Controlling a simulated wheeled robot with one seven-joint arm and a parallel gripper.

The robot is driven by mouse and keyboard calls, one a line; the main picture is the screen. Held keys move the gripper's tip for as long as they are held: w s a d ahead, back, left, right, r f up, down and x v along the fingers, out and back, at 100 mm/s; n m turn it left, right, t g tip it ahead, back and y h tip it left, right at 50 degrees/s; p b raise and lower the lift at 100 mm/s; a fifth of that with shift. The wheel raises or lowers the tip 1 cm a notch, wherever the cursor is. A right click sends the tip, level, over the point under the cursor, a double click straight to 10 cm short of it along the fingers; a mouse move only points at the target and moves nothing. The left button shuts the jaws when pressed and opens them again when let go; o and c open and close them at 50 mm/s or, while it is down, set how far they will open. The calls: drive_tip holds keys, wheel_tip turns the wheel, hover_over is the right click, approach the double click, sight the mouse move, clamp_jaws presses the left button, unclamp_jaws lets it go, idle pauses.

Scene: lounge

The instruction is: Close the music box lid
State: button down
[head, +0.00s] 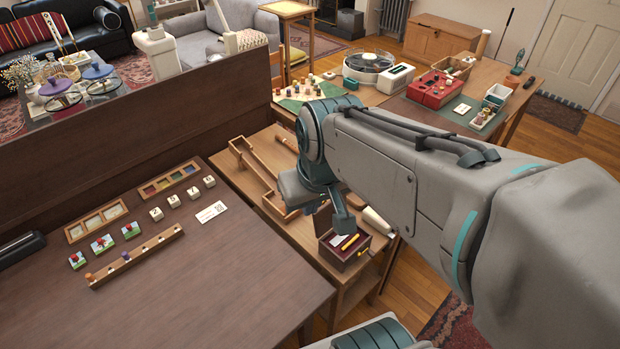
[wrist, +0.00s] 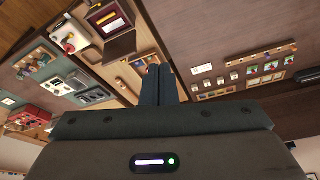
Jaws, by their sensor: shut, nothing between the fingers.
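The music box (head: 344,262) is a small wooden box with a dark red inside, on the lower wooden table just below my gripper. A yellow cylinder and a pale card show in it. Its brown lid (head: 322,217) stands open at the far side, partly hidden by my gripper. In the wrist view the box (wrist: 105,17) is at the top, with the lid (wrist: 120,46) as a dark panel beside it. My gripper (head: 344,224) is shut and empty, close to the lid; whether it touches cannot be told. Its closed fingers also show in the wrist view (wrist: 159,72).
A long wooden tray (head: 252,163) lies behind my gripper. A white cone-shaped thing (head: 378,220) lies right of the music box. The dark table (head: 210,270) at left holds blocks and a peg rail. A red box (head: 433,90) and turntable (head: 369,65) stand farther back.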

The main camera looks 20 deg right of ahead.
drive_tip(key=n+g+b, duration=0.1)
drive_tip(key=n+b, duration=0.1)
drive_tip(key=b, duration=0.2)
hover_over(328, 212)
drive_tip(key=s+a, duration=0.3)
drive_tip(key=a, duration=0.4)
drive_tip(key=s+x, duration=0.1)
drive_tip(key=x, duration=0.5)
drive_tip(key=w+d+f+n+g+b, duration=0.1)
drive_tip(key=w+d+f+n+b, duration=0.1)
drive_tip(key=w+d+f, duration=0.6)
wheel_tip(328, 212, down, 11)
drive_tip(key=a+p, duration=0.1)
drive_tip(key=p, duration=0.2)
drive_tip(key=shift+r, duration=0.15)
drive_tip(key=shift+s+a, duration=0.15)
drive_tip(key=shift+s+y+b, duration=0.1)
drive_tip(key=shift+y+b, duration=0.2)
drive_tip(key=shift+b, duration=0.35)
drive_tip(key=shift+b, duration=0.4)
